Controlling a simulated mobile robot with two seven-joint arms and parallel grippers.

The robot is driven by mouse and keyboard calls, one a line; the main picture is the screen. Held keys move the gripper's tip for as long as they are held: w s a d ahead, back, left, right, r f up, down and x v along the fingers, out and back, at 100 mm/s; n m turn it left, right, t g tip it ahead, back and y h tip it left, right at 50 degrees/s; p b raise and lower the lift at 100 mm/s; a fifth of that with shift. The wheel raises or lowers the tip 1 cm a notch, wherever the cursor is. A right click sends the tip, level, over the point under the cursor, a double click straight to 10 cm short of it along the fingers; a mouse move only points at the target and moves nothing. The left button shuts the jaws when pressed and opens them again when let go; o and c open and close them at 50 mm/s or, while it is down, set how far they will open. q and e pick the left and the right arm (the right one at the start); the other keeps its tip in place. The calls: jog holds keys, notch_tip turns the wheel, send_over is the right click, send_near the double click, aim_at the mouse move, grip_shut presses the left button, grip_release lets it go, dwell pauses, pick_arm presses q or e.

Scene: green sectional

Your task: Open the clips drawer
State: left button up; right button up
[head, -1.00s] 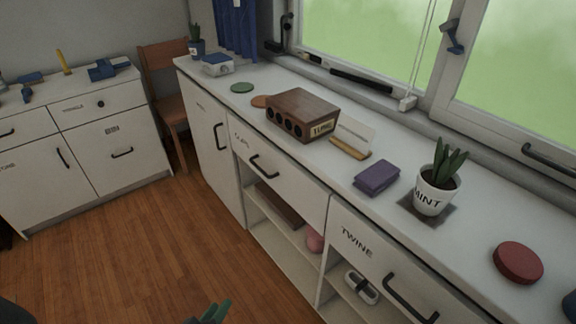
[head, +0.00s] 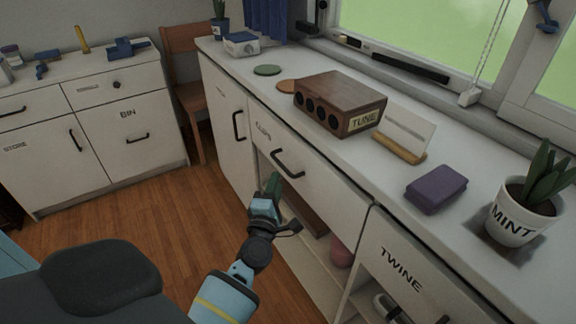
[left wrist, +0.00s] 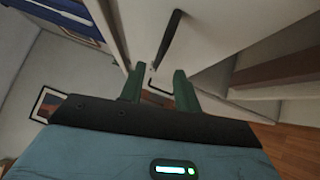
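The clips drawer (head: 322,182) is the white front with a faint label in the long counter, left of the drawer marked TWINE. It looks shut, flush with the cabinet. Its dark bar handle (head: 287,164) runs across the front. My left gripper (head: 272,182) is just below and left of this handle, apart from it as far as I can tell. In the left wrist view, its two green fingers (left wrist: 157,78) stand apart with nothing between them. A dark bar handle (left wrist: 168,45) on a white front shows just beyond the fingertips. My right gripper is not in view.
Below the clips drawer is an open shelf with a pink object (head: 340,251). A TWINE drawer (head: 425,285) is to the right, a tall cupboard door (head: 226,130) to the left. A wooden TUNE box (head: 340,100) stands on the counter above. The wooden floor (head: 150,215) at left is clear.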

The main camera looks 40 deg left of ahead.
aim_at(282, 164)
pick_arm(q)
jog(key=shift+b+x, duration=0.4)
jog(key=shift+x, duration=3.45)
grip_shut()
